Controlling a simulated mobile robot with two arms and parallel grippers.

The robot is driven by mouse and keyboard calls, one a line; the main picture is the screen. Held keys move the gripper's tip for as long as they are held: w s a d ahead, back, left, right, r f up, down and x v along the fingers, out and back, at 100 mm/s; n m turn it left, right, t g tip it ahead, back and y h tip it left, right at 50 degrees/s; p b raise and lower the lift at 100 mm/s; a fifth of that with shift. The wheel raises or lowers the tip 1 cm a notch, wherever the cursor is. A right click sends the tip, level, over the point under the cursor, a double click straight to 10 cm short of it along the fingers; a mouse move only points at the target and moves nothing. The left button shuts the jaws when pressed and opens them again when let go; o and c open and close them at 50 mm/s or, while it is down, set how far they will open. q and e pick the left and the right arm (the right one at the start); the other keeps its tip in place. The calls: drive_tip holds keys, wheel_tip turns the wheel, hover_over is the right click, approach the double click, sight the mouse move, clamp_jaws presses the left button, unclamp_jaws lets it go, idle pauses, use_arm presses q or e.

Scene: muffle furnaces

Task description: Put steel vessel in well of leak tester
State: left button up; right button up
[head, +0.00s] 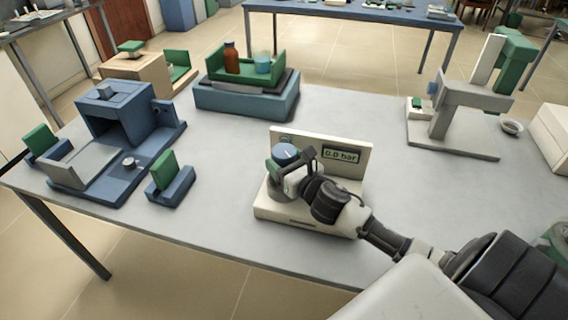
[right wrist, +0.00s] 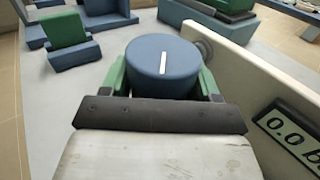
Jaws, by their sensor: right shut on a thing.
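The leak tester (head: 316,220) is a cream base with an upright back panel and a display reading 0.0 bar. Its panel also shows in the right wrist view (right wrist: 245,70). My right gripper (head: 286,170) is over the tester's left part. My left gripper is not in view.
A blue furnace-like device (head: 115,110) and a small green-and-blue holder (head: 171,183) stand at the left. A blue stand (head: 245,101) carries a green tray with a brown bottle (head: 231,58). A grey press-like stand (head: 455,145) is at the right. The tabletop between is clear.

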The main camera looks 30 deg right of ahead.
drive_tip(key=shift+f, duration=0.25)
drive_tip(key=shift+f, duration=0.1)
drive_tip(key=o, duration=1.3)
drive_tip(key=shift+f, duration=0.1)
drive_tip(key=shift+o, duration=0.2)
drive_tip(key=s, duration=0.3)
drive_tip(key=s+b, duration=0.1)
drive_tip(key=s, duration=0.6)
drive_tip(key=shift+s+d+b, duration=0.25)
drive_tip(key=shift+s+b, duration=0.05)
drive_tip(key=shift+b, duration=0.1)
drive_tip(key=shift+s, duration=0.7)
